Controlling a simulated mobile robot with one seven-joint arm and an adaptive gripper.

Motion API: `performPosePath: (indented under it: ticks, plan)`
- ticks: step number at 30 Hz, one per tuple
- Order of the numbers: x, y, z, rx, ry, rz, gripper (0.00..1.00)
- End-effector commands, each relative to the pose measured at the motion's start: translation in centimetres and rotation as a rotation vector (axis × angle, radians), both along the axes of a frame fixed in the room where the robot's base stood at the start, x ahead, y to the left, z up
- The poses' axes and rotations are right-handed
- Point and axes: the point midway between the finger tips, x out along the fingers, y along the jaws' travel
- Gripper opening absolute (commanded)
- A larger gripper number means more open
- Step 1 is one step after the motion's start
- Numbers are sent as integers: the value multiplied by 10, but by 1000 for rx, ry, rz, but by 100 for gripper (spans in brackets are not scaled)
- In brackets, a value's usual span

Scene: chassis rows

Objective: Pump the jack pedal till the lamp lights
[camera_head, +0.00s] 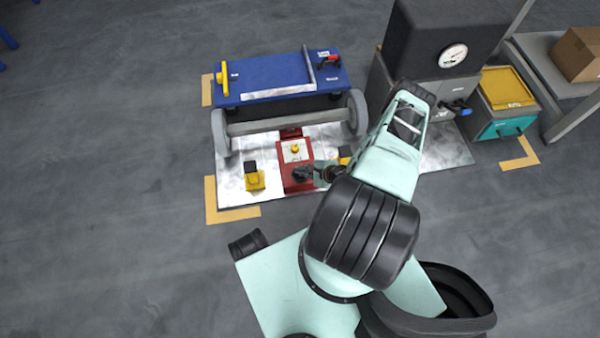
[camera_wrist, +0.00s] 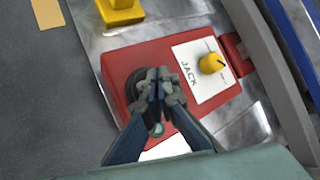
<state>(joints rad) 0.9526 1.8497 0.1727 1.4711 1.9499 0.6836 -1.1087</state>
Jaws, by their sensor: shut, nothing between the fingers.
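The red jack unit (camera_head: 291,184) sits on the metal floor plate in front of the blue cart. In the wrist view the jack unit (camera_wrist: 130,58) carries a white panel marked JACK (camera_wrist: 190,68) with a yellow knob (camera_wrist: 211,63). A round black pedal (camera_wrist: 134,84) is at its near end, partly hidden behind my fingers. My gripper (camera_wrist: 159,84) is shut and empty, its tips over the pedal; I cannot tell whether they touch it. In the head view my gripper (camera_head: 304,174) hides much of the pedal. I cannot make out a lit lamp.
A blue wheeled cart (camera_head: 280,75) stands behind the jack. Yellow blocks (camera_head: 254,180) flank it on the plate. A dark cabinet with a gauge (camera_head: 453,56) and a teal-yellow box (camera_head: 507,88) stand at the right. The floor to the left is clear.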

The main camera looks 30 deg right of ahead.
Motion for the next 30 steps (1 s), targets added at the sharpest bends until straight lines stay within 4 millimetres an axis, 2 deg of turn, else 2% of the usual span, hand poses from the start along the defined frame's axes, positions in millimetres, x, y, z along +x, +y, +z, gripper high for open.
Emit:
performPosePath:
  ticks: [30]
  plan:
    - [0, -1, -12, -1, 0, -1, 0]
